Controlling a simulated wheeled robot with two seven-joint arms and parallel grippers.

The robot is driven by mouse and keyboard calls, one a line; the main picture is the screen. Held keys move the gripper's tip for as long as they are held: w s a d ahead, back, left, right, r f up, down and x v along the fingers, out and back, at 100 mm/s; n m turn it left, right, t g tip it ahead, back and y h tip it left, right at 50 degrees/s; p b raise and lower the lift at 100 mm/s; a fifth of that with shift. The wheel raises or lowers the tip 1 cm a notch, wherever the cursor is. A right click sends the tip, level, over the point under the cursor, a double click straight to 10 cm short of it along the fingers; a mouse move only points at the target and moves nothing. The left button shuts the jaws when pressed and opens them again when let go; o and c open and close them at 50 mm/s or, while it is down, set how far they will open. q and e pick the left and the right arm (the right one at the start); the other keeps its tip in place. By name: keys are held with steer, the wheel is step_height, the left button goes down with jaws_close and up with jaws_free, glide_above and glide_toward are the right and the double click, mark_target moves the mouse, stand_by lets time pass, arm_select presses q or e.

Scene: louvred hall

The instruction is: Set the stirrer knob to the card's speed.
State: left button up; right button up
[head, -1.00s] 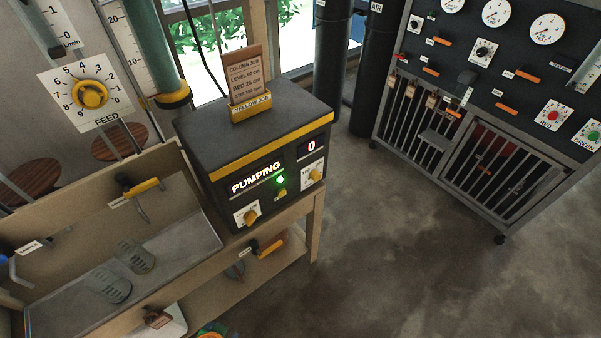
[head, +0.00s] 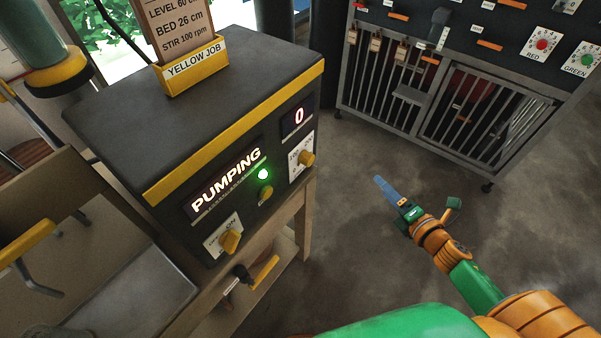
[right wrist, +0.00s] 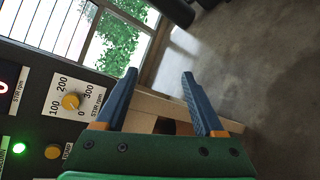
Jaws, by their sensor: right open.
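The stirrer knob (head: 307,158) is a small yellow knob on a white dial plate at the right of the black box's front. The right wrist view shows this knob (right wrist: 71,101) at left, its dial marked 0, 100, 200, 300 and "STIR rpm". Its pointer is too small to read surely. The display (head: 299,117) above shows 0. The card (head: 178,28) on the box reads "STIR 100 rpm". My right gripper (head: 379,182) is open and empty, right of the knob and apart from it; its blue fingers (right wrist: 159,75) show spread. My left gripper is out of view.
The black box (head: 180,120) has a lit "PUMPING" sign (head: 226,180), a green lamp (head: 263,174) and other yellow knobs (head: 229,241). A yellow-handled valve (head: 263,272) sits below. A barred cabinet (head: 440,90) stands behind. The floor between is clear.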

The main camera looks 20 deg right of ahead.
steer(key=w+a+r+n+t+y+b, duration=0.15)
steer(key=a+n+y+b, duration=0.3)
steer(key=n, duration=0.45)
steer(key=n+g+y, duration=0.2)
steer(key=n+y, duration=0.3)
steer(key=n, duration=0.5)
glide_toward(311, 161)
steer(key=p+x, duration=0.2)
steer(key=x, duration=0.6)
steer(key=shift+w+a+r, duration=0.1)
steer(key=shift+w+a, duration=0.05)
steer(key=shift+w, duration=0.2)
steer(key=shift+f, duration=0.25)
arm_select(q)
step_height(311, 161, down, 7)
arm_select(e)
steer(key=shift+w+a, duration=0.35)
steer(key=shift+w, duration=0.05)
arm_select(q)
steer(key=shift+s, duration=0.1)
arm_select(e)
jaws_close()
